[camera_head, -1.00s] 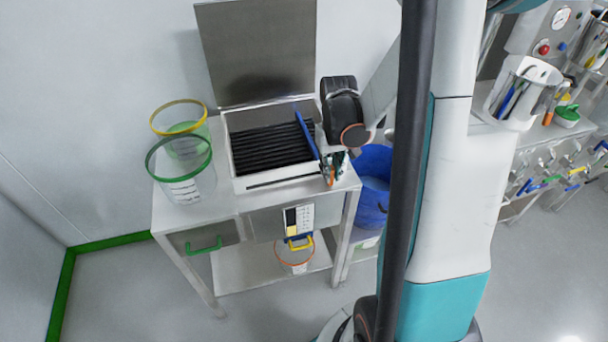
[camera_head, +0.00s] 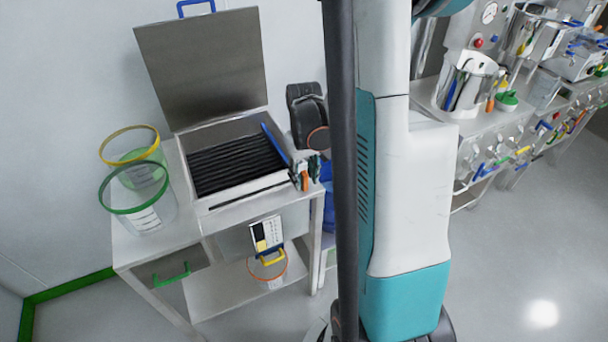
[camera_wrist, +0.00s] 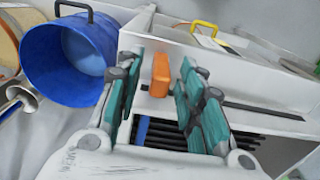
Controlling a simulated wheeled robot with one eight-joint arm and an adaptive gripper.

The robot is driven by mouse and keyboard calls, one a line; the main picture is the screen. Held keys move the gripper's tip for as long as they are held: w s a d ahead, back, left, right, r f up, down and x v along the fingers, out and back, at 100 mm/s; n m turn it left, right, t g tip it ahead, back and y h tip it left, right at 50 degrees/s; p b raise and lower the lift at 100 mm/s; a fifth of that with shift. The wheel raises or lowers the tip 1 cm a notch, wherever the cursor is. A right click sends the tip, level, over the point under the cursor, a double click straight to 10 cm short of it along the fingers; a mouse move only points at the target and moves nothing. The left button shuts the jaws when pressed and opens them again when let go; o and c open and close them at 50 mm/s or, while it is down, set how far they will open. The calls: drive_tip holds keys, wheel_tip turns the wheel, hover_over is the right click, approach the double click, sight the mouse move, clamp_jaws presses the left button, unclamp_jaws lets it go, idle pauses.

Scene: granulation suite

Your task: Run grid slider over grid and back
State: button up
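An open metal box with a grid of dark bars (camera_head: 235,165) stands on a white table in the head view. The blue slider bar (camera_head: 274,145) lies along the grid's right end, and a bit of it shows in the wrist view (camera_wrist: 143,130). An orange block (camera_wrist: 160,74) stands at the box's edge, apparently the slider's grip; the join is hidden. My gripper (camera_head: 305,174) is at the box's front right corner. In the wrist view its teal fingers (camera_wrist: 160,88) are apart, one either side of the orange block, with visible gaps.
The box's lid (camera_head: 205,70) stands raised behind. Two clear tubs with yellow (camera_head: 129,145) and green (camera_head: 137,210) rims stand left of the box. A blue bucket (camera_wrist: 75,58) is beside the table.

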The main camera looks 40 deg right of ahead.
drive_tip(key=shift+r, duration=0.1)
wheel_tip(320, 180, up, 12)
idle(0.6)
idle(0.4)
